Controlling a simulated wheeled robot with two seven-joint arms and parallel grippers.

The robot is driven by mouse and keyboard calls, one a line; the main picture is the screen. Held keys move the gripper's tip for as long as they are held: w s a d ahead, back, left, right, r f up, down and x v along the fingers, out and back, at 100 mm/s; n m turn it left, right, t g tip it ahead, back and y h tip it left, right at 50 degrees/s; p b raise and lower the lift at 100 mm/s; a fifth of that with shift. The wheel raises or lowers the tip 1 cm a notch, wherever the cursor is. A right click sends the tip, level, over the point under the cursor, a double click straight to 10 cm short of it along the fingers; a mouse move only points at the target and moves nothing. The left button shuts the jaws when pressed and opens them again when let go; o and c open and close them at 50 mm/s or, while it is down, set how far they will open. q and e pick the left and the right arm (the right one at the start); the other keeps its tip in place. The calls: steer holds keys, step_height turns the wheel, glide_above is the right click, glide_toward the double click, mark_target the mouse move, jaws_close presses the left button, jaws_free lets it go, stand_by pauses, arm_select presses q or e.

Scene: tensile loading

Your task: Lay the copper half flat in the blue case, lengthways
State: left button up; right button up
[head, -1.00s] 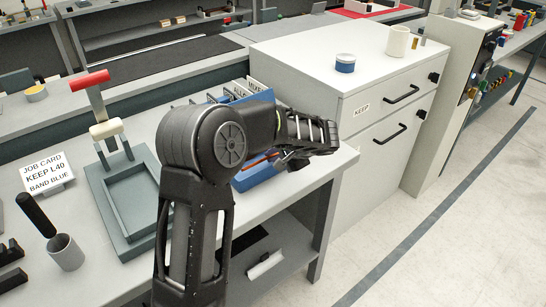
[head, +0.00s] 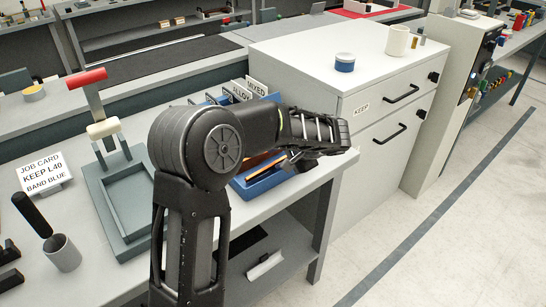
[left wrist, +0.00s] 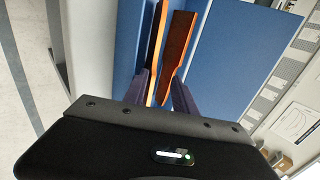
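The blue case (left wrist: 225,55) fills the middle of the left wrist view; in the head view its front part shows as a blue box (head: 258,184) at the bench's right end, partly behind my arm. Two copper-coloured strips, one orange (left wrist: 157,40) and one darker red-brown (left wrist: 177,45), run side by side lengthways along the case. Their near ends lie between the dark fingers of my left gripper (left wrist: 161,80). I cannot tell whether the fingers grip either strip. In the head view my left gripper (head: 298,161) is over the case's right end. My right gripper is not in view.
Labels reading ALLOY (head: 240,92) and MIXED (head: 257,87) stand behind my arm. A white cabinet (head: 390,110) adjoins the bench on the right. A grey-green tray fixture (head: 128,200), a job card (head: 44,171) and a grey cup (head: 62,252) stand on the left.

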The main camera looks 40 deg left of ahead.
arm_select(q)
steer(key=v, duration=0.4)
steer(key=shift+a+r, duration=0.1)
steer(key=shift+r, duration=0.45)
step_height(320, 180, up, 10)
steer(key=p, duration=0.6)
stand_by(0.5)
